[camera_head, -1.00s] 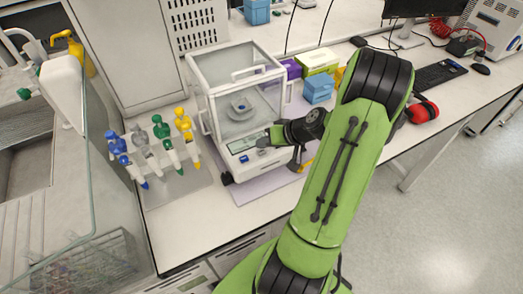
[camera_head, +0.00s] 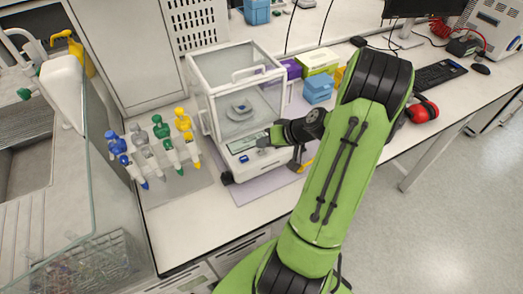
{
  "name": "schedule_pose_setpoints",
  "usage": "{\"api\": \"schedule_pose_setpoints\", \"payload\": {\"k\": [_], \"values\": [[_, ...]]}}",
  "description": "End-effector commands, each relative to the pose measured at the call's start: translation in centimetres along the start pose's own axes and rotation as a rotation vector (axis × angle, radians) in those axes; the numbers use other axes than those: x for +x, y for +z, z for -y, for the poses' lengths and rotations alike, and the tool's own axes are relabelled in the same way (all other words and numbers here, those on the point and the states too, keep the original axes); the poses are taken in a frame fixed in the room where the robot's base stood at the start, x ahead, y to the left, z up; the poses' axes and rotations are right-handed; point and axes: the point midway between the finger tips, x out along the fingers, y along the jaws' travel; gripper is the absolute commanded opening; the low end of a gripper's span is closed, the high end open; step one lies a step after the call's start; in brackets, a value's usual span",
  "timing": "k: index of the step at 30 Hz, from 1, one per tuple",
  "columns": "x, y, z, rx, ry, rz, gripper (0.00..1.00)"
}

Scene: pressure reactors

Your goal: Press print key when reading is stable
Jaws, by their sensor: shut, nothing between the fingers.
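An analytical balance (camera_head: 238,95) with a clear glass draft shield stands on a grey mat on the bench. A small dish (camera_head: 240,109) rests on its pan inside the closed-looking shield. Its front panel has a display (camera_head: 243,143) and keys; the reading is too small to make out. My gripper (camera_head: 264,142) is shut and empty, its tip at the right part of the front panel. I cannot tell whether it touches a key. The tip and arm hide the right end of the panel, and the print key cannot be picked out.
Several colored pipettes on stands (camera_head: 160,143) are left of the balance. Blue (camera_head: 319,89) and green boxes (camera_head: 319,61) stand behind my arm. Red ear muffs (camera_head: 424,110) and a keyboard (camera_head: 440,74) lie to the right. A sink with a glass screen is at far left.

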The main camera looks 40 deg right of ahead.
Motion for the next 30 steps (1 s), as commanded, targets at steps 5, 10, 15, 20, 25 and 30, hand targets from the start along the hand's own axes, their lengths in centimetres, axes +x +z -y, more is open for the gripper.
{"api": "schedule_pose_setpoints", "payload": {"k": [5,10,15,20,25,30], "values": [[0.19,0.13,-0.13,0.000,0.000,0.000,0.00],[0.66,0.47,-0.47,-0.001,0.000,0.000,0.00],[0.58,0.42,-0.43,0.000,0.000,0.000,0.00],[0.59,0.42,-0.43,0.000,0.000,0.000,0.00],[0.72,0.53,-0.53,0.000,0.000,0.000,0.00],[0.86,0.63,-0.63,0.000,0.000,0.000,0.00]]}}
